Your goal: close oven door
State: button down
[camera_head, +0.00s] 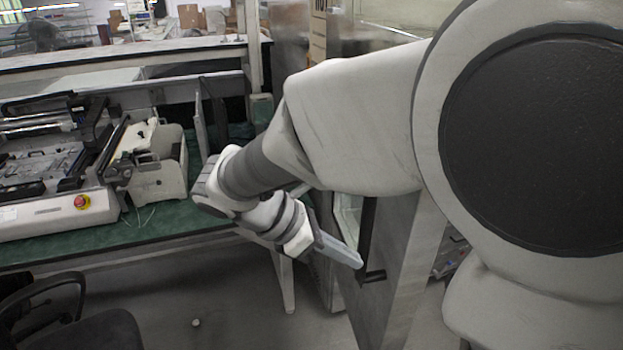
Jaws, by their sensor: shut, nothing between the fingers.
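The oven door (408,262) appears as a grey metal panel standing upright at the centre right. It looks swung open, with a dark inner edge strip and a dark slot near my fingertips. The oven body behind it is mostly hidden by my arm; a pale framed opening shows just left of the door. My gripper (358,262) is shut and empty, pointing right and down. Its fingertips overlap the door's left side in the picture; I cannot tell whether they touch it.
A green-topped workbench (150,235) with a white machine (45,220) and its red button (82,201) stands at the left. A black chair (90,332) is at the lower left.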

aim_at(397, 266)
jog(key=d, duration=0.1)
jog(key=d+f, duration=0.1)
jog(key=d, duration=0.1)
jog(key=d+f, duration=0.1)
jog(key=d, duration=0.1)
jog(key=shift+w+d, duration=0.15)
jog(key=shift+w, duration=0.15)
jog(key=shift+w+d, duration=0.1)
jog(key=shift+d, duration=0.45)
jog(key=shift+d, duration=0.15)
